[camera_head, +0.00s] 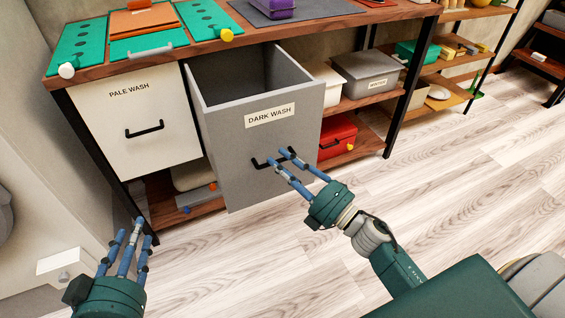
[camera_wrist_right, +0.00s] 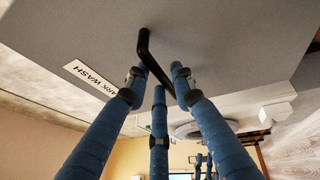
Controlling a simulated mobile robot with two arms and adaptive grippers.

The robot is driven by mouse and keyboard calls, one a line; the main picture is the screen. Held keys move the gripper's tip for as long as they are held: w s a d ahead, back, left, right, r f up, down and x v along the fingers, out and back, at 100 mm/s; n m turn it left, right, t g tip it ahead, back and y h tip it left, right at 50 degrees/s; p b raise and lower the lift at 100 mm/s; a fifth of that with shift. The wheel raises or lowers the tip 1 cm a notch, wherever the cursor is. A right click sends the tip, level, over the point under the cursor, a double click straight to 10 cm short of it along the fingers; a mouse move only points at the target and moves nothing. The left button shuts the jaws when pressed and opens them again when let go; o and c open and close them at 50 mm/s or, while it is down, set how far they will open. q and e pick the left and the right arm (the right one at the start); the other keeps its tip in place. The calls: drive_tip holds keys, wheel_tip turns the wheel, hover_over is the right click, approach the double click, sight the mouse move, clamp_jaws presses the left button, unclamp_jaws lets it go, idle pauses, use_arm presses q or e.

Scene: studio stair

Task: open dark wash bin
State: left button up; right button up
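The dark wash bin (camera_head: 225,165) is a grey drawer-like bin with a "DARK WASH" label (camera_head: 270,115). It stands pulled out of the bench, its top open and its visible inside empty. Its black handle (camera_head: 258,163) is on the front and also shows in the right wrist view (camera_wrist_right: 146,50). My right gripper (camera_head: 281,159) is at this handle, its blue fingers (camera_wrist_right: 158,82) closed in on both sides of the bar; the exact contact is partly hidden. My left gripper (camera_head: 128,234) is open and empty at lower left, away from the bins.
The pale wash bin (camera_head: 140,125) sits left of the dark one, closed. The wooden bench top (camera_head: 210,47) holds green and orange boards. A red box (camera_head: 338,135) and a grey box (camera_head: 366,76) stand on shelves at right. The floor (camera_head: 450,180) in front is clear.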

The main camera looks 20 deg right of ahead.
drive_tip(key=shift+o, duration=0.3)
drive_tip(key=v, duration=1.2)
